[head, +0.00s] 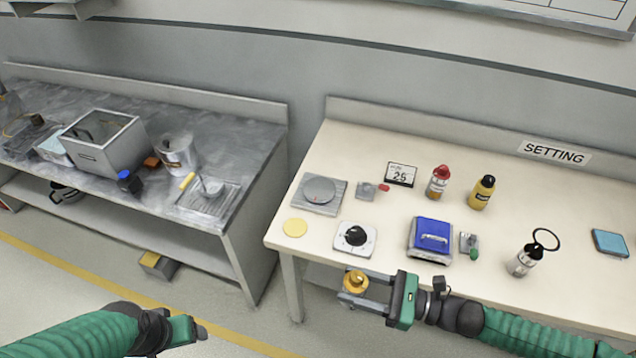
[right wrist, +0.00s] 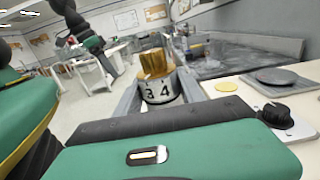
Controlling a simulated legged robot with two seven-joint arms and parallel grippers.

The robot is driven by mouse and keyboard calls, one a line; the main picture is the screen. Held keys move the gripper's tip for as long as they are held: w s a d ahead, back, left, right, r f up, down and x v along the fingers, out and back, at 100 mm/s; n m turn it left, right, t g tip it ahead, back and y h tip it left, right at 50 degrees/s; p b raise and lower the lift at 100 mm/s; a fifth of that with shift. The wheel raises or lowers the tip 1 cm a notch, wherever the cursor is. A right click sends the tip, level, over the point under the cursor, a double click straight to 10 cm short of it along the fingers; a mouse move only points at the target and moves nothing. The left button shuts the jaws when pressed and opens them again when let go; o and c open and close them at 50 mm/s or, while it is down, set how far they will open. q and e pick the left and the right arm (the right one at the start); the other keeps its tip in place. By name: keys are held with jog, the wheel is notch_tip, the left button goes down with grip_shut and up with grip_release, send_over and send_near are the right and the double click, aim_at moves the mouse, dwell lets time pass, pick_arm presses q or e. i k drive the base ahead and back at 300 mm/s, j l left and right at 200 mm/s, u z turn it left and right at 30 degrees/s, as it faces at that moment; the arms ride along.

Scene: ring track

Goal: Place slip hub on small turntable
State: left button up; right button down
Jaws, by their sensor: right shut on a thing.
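The slip hub (head: 356,281), a brass-coloured piece, is held between the fingers of my right gripper (head: 352,290), off the front edge of the cream table. In the right wrist view the hub (right wrist: 158,78) has a faceted brass top and a pale band with the numbers 3 and 4. It looks upright. The small turntable (head: 319,190), a grey disc on a square plate, sits at the table's left end, behind and left of the gripper; nothing is on it. My left gripper (head: 190,330) is low at the lower left, its fingers too unclear to judge.
A yellow disc (head: 295,227) and a white box with a black knob (head: 354,238) lie between hub and turntable. A blue-topped device (head: 431,238) and several bottles stand farther right. A grey bench (head: 255,130) stands left, across a gap.

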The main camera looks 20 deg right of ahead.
aim_at(317, 188)
jog(key=i+l, duration=0.55)
jog(key=i, duration=0.3)
